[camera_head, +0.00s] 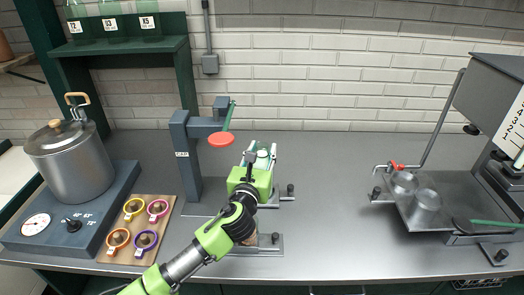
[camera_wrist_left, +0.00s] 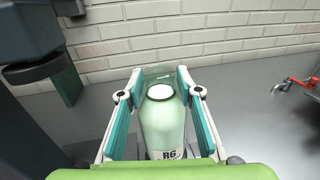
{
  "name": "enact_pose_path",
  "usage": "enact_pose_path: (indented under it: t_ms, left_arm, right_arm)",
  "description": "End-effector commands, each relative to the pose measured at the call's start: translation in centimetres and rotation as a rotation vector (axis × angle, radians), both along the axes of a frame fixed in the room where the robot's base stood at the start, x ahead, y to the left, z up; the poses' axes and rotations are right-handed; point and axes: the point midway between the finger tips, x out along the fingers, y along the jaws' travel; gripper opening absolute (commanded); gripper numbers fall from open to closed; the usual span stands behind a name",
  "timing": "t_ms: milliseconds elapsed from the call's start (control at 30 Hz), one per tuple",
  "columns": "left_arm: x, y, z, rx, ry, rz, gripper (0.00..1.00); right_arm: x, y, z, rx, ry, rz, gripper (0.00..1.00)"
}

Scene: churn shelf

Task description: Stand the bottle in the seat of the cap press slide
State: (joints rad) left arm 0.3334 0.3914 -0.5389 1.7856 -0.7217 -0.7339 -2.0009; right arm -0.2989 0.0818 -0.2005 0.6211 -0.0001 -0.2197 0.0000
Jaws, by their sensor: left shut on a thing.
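My left gripper (camera_head: 261,152) is shut on a pale green bottle, which shows upright between the teal fingers in the left wrist view (camera_wrist_left: 163,122). The bottle has a white top and a label reading R6. In the head view the gripper hides most of it. The cap press (camera_head: 186,158) is a blue-grey column with an arm and an orange-red disc, just left of the gripper. Metal slide plates (camera_head: 268,247) show below and around my arm. The seat is hidden behind my arm and gripper. My right gripper is not in view.
A pot (camera_head: 72,165) stands on a hotplate (camera_head: 85,232) at the left, beside a wooden board (camera_head: 166,226) with several coloured cups. A metal tray machine (camera_head: 455,200) with two steel cups stands at the right. The bench between is clear. Labelled bottles (camera_head: 146,26) stand on a green shelf.

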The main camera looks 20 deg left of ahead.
Motion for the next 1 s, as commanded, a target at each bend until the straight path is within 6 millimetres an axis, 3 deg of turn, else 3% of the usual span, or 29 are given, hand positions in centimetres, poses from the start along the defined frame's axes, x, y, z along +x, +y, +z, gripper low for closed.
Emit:
enact_pose_path:
  t_ms: [233, 267, 300, 733, 867, 1000]
  left_arm:
    - [0.0, 0.0, 0.2, 0.001, -0.008, -0.001, 0.0]
    - [0.0, 0.0, -0.1, 0.001, 0.0, 0.0, 0.38]
    - [0.0, 0.0, -0.1, 0.001, 0.0, 0.0, 0.48]
    - [-0.3, 0.0, 0.0, 0.001, 0.0, 0.0, 0.49]
    - [-1.8, -0.2, -0.1, 0.002, 0.001, -0.001, 0.49]
    - [-4.6, -0.4, -0.2, 0.002, 0.002, -0.003, 0.49]
  right_arm:
    - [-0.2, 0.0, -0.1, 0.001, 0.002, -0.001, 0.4]
    - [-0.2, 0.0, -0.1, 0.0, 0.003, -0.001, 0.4]
    - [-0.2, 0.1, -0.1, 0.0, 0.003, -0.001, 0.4]
    - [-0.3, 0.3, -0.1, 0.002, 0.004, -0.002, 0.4]
    - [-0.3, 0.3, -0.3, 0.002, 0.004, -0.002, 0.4]
    - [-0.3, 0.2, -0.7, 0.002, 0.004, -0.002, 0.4]
